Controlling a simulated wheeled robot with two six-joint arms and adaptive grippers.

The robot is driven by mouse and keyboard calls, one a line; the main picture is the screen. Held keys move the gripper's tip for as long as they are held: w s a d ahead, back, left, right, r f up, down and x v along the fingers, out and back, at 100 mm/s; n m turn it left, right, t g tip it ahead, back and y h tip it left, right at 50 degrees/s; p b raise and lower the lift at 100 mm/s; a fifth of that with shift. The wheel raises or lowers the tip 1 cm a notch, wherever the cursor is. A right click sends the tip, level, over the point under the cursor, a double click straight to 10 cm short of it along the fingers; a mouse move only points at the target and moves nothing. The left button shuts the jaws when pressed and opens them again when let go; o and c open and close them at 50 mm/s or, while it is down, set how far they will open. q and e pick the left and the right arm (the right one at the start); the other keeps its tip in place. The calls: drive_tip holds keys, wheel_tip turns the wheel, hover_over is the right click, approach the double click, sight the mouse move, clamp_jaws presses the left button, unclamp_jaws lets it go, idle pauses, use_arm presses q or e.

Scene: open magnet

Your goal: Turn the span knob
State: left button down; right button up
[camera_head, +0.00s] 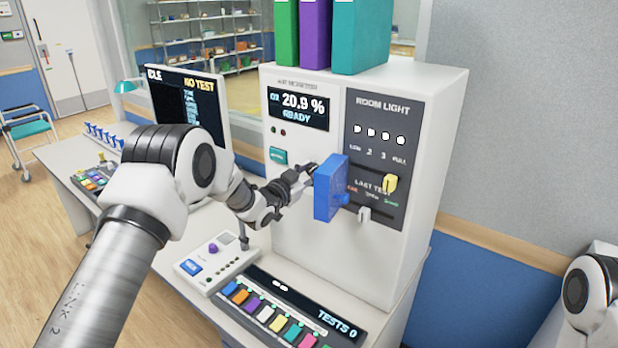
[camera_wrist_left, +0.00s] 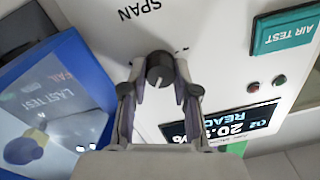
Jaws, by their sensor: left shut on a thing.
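The span knob (camera_wrist_left: 160,66) is a small dark round knob with a white pointer line, on the white front of the air monitor (camera_head: 345,262). The printed word SPAN shows above it in the wrist view, upside down. My left gripper (camera_wrist_left: 160,82) is shut on the knob, one finger on each side. In the head view my left gripper (camera_head: 308,172) reaches the monitor's front, and the knob is hidden there. My right gripper is out of view.
A blue panel (camera_head: 330,190) juts from the monitor right beside my left gripper. The green AIR TEST button (camera_head: 278,156) and the display (camera_head: 298,106) are nearby. A control box (camera_head: 215,262) and a TESTS strip with coloured keys (camera_head: 300,310) lie below.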

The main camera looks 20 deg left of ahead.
use_arm(q)
drive_tip(key=shift+f+m+b, duration=0.3)
drive_tip(key=shift+m+b, duration=0.2)
drive_tip(key=shift+b, duration=0.1)
drive_tip(key=shift+r+m, duration=0.15)
drive_tip(key=shift+m, duration=0.15)
drive_tip(key=shift+r, duration=0.15)
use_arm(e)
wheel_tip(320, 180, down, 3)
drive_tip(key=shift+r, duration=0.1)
use_arm(q)
drive_tip(key=c, duration=0.9)
unclamp_jaws()
drive_tip(key=shift+d, duration=0.1)
drive_tip(key=v, duration=1.2)
